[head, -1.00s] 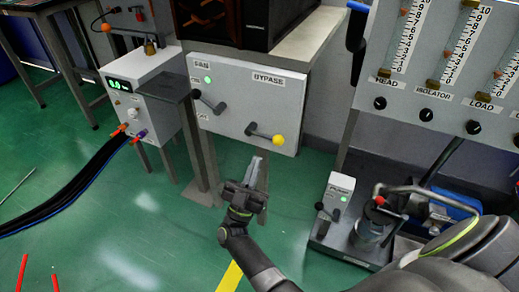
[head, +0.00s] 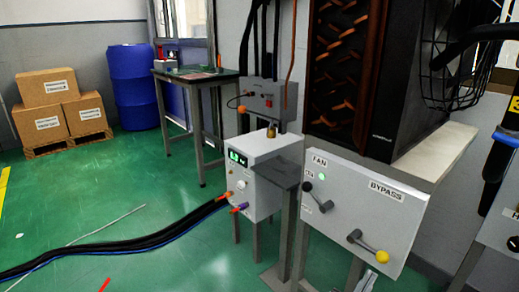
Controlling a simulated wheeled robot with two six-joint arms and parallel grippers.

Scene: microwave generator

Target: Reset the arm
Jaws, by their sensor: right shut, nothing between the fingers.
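The tips of my right gripper (head: 367,281) show at the bottom edge, just below the BYPASS lever; the rest of the gripper and its arm are out of the picture. The fingers are shut and hold nothing. The grey control panel (head: 345,215) stands above and behind them, with a FAN lever ending in a black knob (head: 307,187), a lit green lamp (head: 322,177) and a BYPASS lever ending in a yellow knob (head: 382,257). The fingertips look apart from the lever. My left gripper is not in view.
A white meter box (head: 262,165) with a green display and black cables (head: 120,243) stands left of the panel. The green floor (head: 150,190) at left is mostly clear.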

